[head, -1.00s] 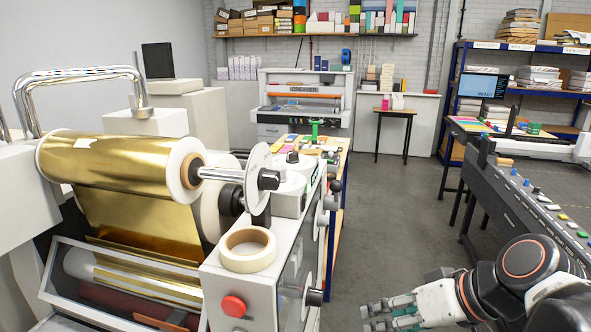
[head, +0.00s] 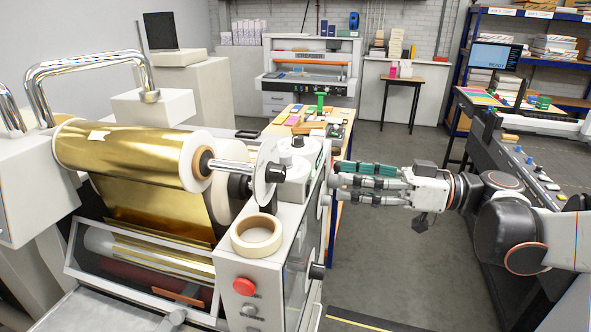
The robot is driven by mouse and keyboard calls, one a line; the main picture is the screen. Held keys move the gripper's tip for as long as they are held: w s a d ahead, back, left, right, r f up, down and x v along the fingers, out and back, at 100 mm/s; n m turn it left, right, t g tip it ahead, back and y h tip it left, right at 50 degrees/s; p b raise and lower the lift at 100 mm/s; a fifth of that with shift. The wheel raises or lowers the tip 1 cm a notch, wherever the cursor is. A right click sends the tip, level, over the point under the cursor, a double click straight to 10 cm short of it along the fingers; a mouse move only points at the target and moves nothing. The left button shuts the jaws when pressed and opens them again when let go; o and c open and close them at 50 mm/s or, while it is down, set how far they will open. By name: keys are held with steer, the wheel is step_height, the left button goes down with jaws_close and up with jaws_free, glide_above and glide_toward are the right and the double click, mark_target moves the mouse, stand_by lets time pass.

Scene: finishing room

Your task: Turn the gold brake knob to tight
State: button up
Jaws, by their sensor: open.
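A roll of gold foil (head: 135,153) sits on a shaft at the upper left of the foiling machine. A dark knob (head: 275,172) is at the right end of that shaft, beside a clear disc (head: 262,160). I take this for the gold brake knob; its marks are too small to read. My gripper (head: 334,184) is open and empty, pointing left at the machine's right side. In the picture it is right of the knob, with a gap between. Its fingertips overlap the machine's side edge, and I cannot tell whether they touch it.
A roll of cream tape (head: 257,236) lies on the machine's top near a red button (head: 244,286). White round housings (head: 298,160) stand behind the knob. A table with coloured cards (head: 300,118) is behind. A grey console (head: 530,165) is at right. Grey floor (head: 385,265) is clear between.

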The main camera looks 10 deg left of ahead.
mark_target(285, 173)
steer(key=a, duration=1.1)
steer(key=shift+w+a, duration=0.25)
steer(key=shift+a, duration=0.15)
steer(key=c, duration=1.1)
